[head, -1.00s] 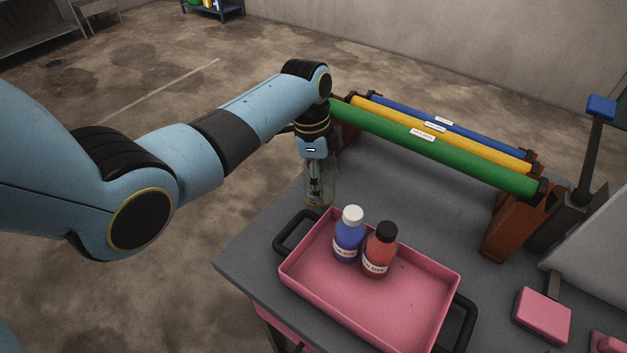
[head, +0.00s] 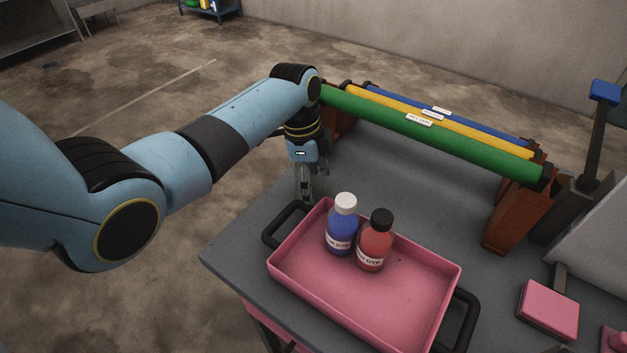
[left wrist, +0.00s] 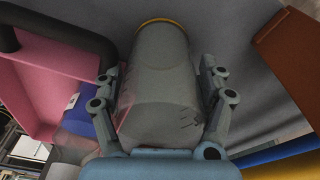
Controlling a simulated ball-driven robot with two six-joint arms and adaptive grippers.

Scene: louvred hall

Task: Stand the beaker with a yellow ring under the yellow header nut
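The clear beaker with a yellow ring fills the middle of the left wrist view (left wrist: 162,85); its ring shows at the far end. In the head view the beaker is faint below my left gripper (head: 306,185), on the grey bench beside the tray's far left corner. My left gripper (left wrist: 160,72) points down with one finger on each side of the beaker. Small gaps show between fingertips and glass, so it looks open around it. A yellow tube (head: 465,132) lies in a rack between a green and a blue one; no separate yellow nut is discernible. My right gripper is out of view.
A pink tray (head: 350,300) with black handles holds a blue bottle (head: 341,232) and a red bottle (head: 375,246). The green tube (head: 440,137) runs along the rack's near side. A pink block (head: 548,310) lies at the right. Bare bench (head: 430,190) lies between tray and rack.

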